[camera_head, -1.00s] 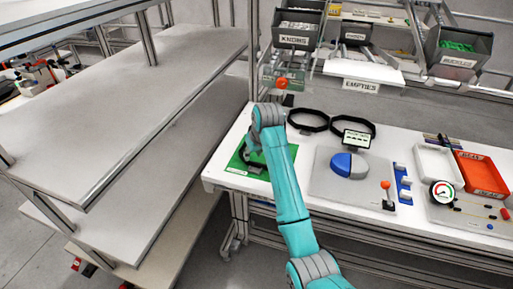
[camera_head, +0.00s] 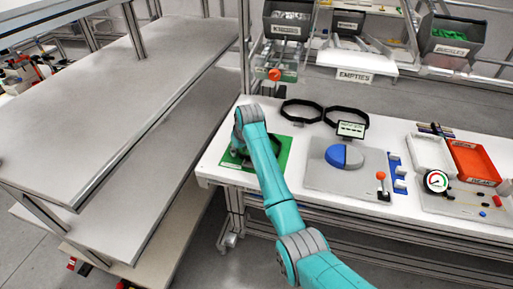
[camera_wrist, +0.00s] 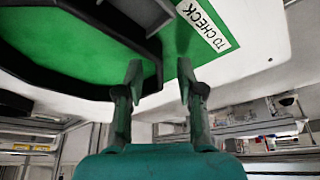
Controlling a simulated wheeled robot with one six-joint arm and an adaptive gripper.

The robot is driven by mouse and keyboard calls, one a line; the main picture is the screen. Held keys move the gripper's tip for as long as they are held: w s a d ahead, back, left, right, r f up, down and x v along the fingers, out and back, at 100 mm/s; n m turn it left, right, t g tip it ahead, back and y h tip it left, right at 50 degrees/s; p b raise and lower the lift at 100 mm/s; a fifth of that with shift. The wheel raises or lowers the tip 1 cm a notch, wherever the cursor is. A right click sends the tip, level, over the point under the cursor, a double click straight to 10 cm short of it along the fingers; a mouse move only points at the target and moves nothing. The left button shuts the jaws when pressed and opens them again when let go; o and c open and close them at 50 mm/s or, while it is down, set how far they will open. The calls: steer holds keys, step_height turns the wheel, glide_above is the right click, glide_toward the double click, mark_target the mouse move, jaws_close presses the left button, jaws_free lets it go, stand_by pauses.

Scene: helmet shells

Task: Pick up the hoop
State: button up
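A black hoop (camera_wrist: 70,82) lies on a green mat (camera_head: 283,148) at the left end of the white workbench. In the head view, part of this hoop (camera_head: 246,159) shows beside my arm, which hides the rest. In the wrist view it looms large at upper left, next to a "TO CHECK" label (camera_wrist: 207,25) on the mat. My gripper (camera_wrist: 159,68) is open, its fingertips apart, right at the hoop's edge. The left finger overlaps the dark band in view. I cannot tell whether either finger touches it. The fingertips are hidden in the head view.
Two more black hoops (camera_head: 301,110) (camera_head: 346,117) lie behind, with a small sign (camera_head: 351,130) at the right one. A grey plate (camera_head: 320,178) with a blue dome (camera_head: 344,156) is to the right. Bins and a rail stand behind; a grey shelf rack (camera_head: 110,100) is left.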

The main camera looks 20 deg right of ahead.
steer(key=shift+w+f, duration=0.25)
steer(key=shift+f, duration=0.35)
jaws_close()
steer(key=shift+r, duration=0.1)
